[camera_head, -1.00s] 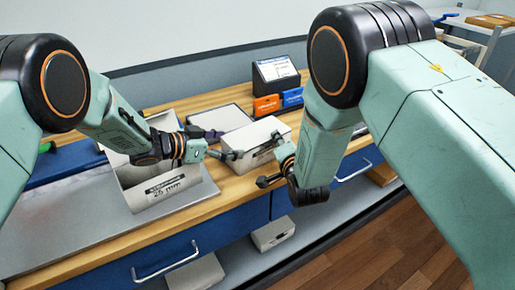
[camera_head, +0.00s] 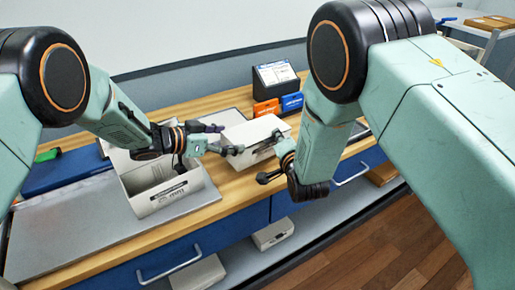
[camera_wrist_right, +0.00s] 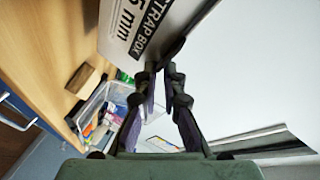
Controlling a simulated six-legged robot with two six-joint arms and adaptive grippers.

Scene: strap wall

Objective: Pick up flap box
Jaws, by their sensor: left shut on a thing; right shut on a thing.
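A closed white box (camera_head: 250,131) sits at the front of the wooden bench, between my grippers. In the right wrist view a white box face (camera_wrist_right: 145,30) labelled "STRAP BOX", with mm lettering, is at my fingertips (camera_wrist_right: 168,72). A second, open white box (camera_head: 160,200) with a mm label stands left, on a grey mat; my left wrist partly hides it.
A small display (camera_head: 275,72) stands at the back, with an orange box (camera_head: 266,108) and a blue box (camera_head: 292,102) before it. Grey boxes (camera_head: 272,234) lie on the shelf below. The right wrist view shows a clear bin (camera_wrist_right: 95,105) with coloured items.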

